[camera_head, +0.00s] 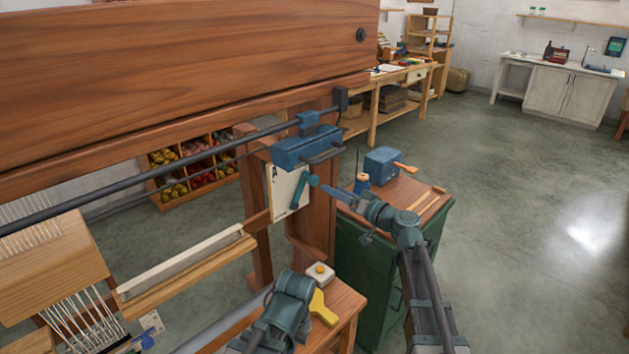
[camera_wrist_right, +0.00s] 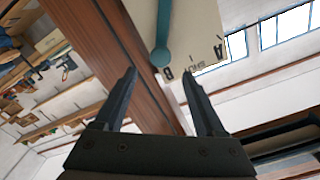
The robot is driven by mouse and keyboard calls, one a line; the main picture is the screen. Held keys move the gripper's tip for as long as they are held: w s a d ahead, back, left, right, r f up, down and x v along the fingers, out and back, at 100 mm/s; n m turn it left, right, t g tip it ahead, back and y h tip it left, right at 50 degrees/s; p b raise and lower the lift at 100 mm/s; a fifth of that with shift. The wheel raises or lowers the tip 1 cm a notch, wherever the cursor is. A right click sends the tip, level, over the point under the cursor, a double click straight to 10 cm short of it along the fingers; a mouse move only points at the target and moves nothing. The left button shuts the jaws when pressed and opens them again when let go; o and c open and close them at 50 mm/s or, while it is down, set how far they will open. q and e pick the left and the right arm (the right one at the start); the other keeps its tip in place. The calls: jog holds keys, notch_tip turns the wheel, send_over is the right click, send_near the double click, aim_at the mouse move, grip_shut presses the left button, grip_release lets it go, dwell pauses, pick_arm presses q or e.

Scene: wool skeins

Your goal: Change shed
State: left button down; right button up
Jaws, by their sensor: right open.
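A pale plate (camera_head: 283,190) marked with letters is fixed to the side of the wooden loom, below a blue housing (camera_head: 305,146). A teal lever (camera_head: 300,188) lies in front of the plate. In the right wrist view, the rounded end of the lever (camera_wrist_right: 161,57) is nearest the B on the plate (camera_wrist_right: 195,30), with the A further right. My right gripper (camera_head: 330,190) is open just right of the lever. Its fingers (camera_wrist_right: 160,78) are empty, with the lever's end beyond them. My left gripper cannot be made out in the head view.
A green cabinet (camera_head: 372,268) stands right of the loom, with a blue box (camera_head: 382,162) and spool (camera_head: 362,182) on top. A small wooden stand (camera_head: 345,304) holds a yellow tool (camera_head: 323,309). Warp threads (camera_head: 88,318) are at the left. Open floor lies at the right.

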aim_at(316, 181)
jog(key=x, duration=0.9)
jog(key=shift+s, duration=0.1)
grip_shut()
dwell(1.2)
